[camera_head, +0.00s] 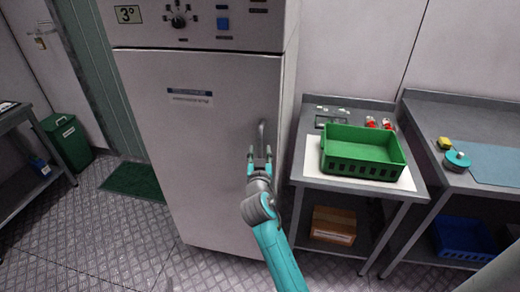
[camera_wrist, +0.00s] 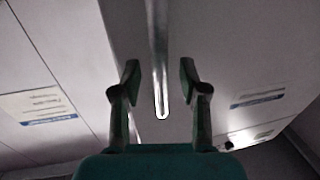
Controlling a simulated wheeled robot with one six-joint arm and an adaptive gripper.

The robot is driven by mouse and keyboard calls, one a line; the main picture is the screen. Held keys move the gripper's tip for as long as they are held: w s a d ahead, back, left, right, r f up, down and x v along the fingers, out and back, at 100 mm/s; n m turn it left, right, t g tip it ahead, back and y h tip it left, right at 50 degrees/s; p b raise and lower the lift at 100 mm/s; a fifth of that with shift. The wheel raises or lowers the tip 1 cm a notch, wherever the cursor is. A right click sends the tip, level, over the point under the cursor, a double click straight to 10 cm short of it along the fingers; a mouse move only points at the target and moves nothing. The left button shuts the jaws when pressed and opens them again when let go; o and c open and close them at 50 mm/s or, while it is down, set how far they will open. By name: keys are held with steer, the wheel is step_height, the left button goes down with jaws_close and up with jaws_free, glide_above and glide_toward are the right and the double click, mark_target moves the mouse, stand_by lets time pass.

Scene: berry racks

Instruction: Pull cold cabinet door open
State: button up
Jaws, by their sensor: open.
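The cold cabinet door (camera_head: 200,160) is a tall pale grey panel in the head view. It looks shut. Its vertical bar handle (camera_head: 262,134) is near the door's right edge. My gripper (camera_head: 260,158) is at the lower part of the handle. In the wrist view the handle (camera_wrist: 160,60) comes down between the two dark fingers of my gripper (camera_wrist: 158,85). The fingers are open, with a gap on each side of the handle. I cannot tell how far the fingertips are from the door surface.
Right of the cabinet stands a grey table (camera_head: 365,190) with a green crate (camera_head: 360,168) on it. A cardboard box (camera_head: 334,225) is on its lower shelf. A green bin (camera_head: 66,141) and a green mat (camera_head: 133,182) are on the left. Floor (camera_head: 100,240) is clear in front.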

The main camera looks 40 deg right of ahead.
steer(key=shift+x, duration=1.1)
jaws_close()
